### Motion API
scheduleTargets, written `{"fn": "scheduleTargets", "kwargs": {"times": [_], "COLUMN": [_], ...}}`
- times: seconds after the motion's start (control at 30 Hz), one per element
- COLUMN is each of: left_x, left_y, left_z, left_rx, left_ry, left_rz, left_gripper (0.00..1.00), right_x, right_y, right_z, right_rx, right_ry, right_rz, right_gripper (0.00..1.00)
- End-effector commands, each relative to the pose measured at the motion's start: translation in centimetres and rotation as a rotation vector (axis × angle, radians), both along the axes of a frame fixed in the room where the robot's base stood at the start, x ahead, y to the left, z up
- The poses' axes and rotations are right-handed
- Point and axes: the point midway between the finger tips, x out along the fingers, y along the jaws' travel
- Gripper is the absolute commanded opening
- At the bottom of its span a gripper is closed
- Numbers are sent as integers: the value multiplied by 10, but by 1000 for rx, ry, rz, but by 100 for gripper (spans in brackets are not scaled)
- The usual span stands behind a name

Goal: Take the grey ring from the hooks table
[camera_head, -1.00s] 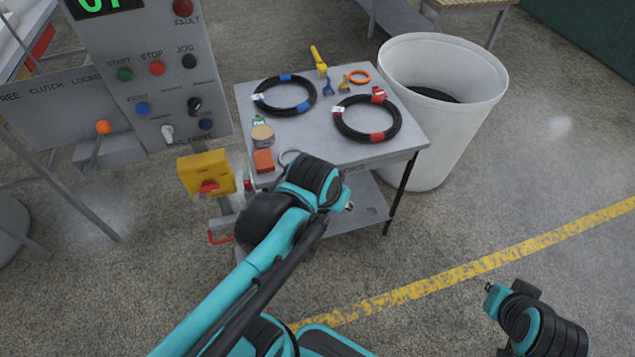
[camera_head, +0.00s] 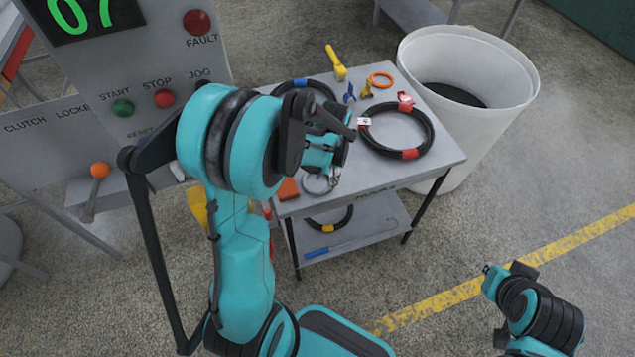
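The small grey ring (camera_head: 317,191) lies on the near left part of the grey hooks table (camera_head: 440,155). Its upper part is hidden by my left gripper (camera_head: 333,165), which is right over it and points down toward the table. I cannot tell whether the fingers touch the ring or how far apart they are. At the lower right, the end of my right arm (camera_head: 493,275) shows away from the table, low over the floor. Its finger opening cannot be made out.
A black hose with red bands (camera_head: 428,125) lies right of my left gripper; another coil (camera_head: 322,88) is partly behind it. An orange ring (camera_head: 381,80) and yellow tool (camera_head: 336,64) lie farther back. A white bin (camera_head: 500,110) stands right, a control panel (camera_head: 130,75) left.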

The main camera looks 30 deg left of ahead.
Motion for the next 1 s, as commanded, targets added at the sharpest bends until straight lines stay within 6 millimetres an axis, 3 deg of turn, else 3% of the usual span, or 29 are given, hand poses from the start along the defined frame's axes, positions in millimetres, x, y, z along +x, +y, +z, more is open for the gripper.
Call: {"fn": "scheduleTargets", "kwargs": {"times": [0.3, 0.57, 0.7, 0.73, 1.0], "left_x": [4, 4, 4, 4, 4], "left_y": [-2, -2, -2, -2, -2], "left_z": [-46, -49, -48, -48, -48], "left_rx": [0, 0, 0, 0, 0], "left_ry": [-1, -2, -2, -2, -2], "left_rz": [1, 1, 1, 1, 1], "left_gripper": [38, 38, 3, 0, 0], "right_x": [0, 0, 0, 0, 0], "right_y": [0, 0, 0, 0, 0], "right_z": [-24, -24, -24, -24, -24], "right_rx": [0, 0, 0, 0, 0], "right_ry": [0, 0, 0, 0, 0], "right_rz": [0, 0, 0, 0, 0], "right_gripper": [0, 0, 0, 0, 0]}}
